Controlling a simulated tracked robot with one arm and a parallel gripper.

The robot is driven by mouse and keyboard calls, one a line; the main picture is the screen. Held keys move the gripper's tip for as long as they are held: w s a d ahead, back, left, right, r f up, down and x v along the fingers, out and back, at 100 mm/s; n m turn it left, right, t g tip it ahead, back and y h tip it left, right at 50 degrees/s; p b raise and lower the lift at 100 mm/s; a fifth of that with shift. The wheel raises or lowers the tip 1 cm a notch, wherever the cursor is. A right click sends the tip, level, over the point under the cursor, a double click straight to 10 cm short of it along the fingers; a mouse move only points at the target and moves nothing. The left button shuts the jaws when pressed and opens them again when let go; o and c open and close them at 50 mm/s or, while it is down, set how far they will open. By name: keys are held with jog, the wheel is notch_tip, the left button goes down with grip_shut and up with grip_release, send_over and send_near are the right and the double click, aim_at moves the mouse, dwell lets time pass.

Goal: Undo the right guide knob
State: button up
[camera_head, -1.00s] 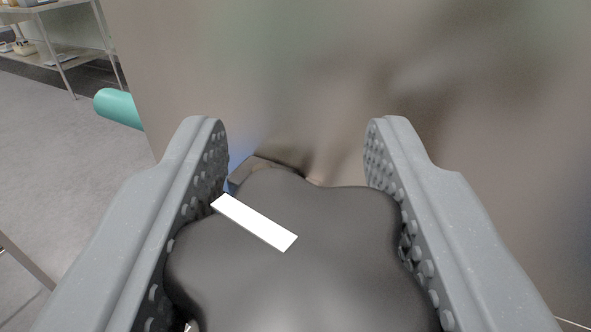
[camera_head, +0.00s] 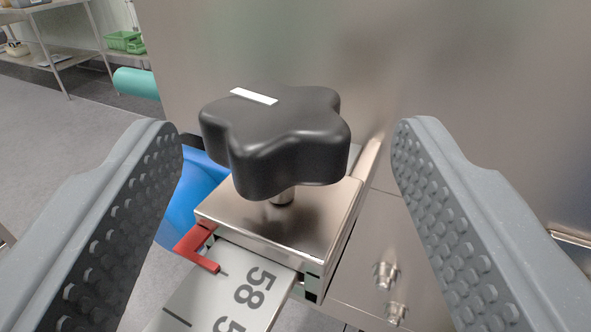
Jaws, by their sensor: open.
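The guide knob (camera_head: 275,135) is a black, lobed star knob with a white stripe on its top. It stands on a short metal stem above a shiny metal clamp block (camera_head: 285,220). My gripper (camera_head: 290,140) is open, with one grey studded finger on each side of the knob. A white scale strip (camera_head: 225,295) with dark numbers, "58" readable, comes out from under the block. A red pointer (camera_head: 197,250) sits at the block's left edge over the scale.
A large metal wall (camera_head: 450,70) fills the back and right. Metal bolts (camera_head: 385,275) stick out at lower right. A blue object (camera_head: 190,205) is behind the block at left. A teal cylinder (camera_head: 135,82) and shelves (camera_head: 60,45) are farther back, above open grey floor.

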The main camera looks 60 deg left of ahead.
jog(key=b+v, duration=0.1)
jog(key=v, duration=0.7)
jog(key=shift+d, duration=0.3)
jog(key=shift+s, duration=0.15)
